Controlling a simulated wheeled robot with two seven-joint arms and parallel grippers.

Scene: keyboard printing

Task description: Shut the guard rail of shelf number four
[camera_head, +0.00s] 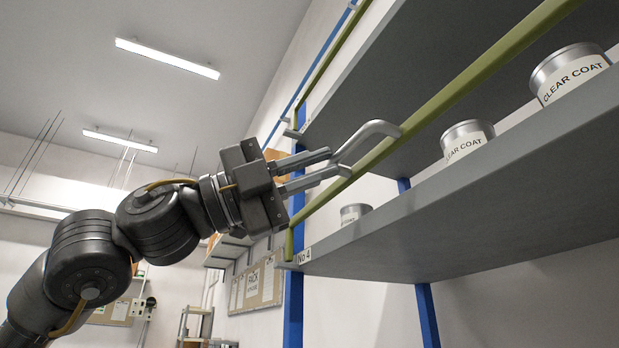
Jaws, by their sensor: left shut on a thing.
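The shelf labelled No 4 (460,219) is a long grey board on blue uprights, seen from below at the right. Its green guard rail (436,101) runs along the shelf's front, above the board, with a bent green end (290,244) by the label. A grey, bent handle (375,131) sticks out from the rail toward my gripper. My left gripper (329,168) comes in from the left and is shut on this handle; its fingers partly hide the handle's near side. My right gripper is not in view.
Cans labelled CLEAR COAT stand on the shelf: a large one (568,73), a middle one (466,139) and a small, far one (355,212). Another grey shelf (425,55) is above, with its own green rail. A blue upright (293,312) stands below the label. The left side is open room.

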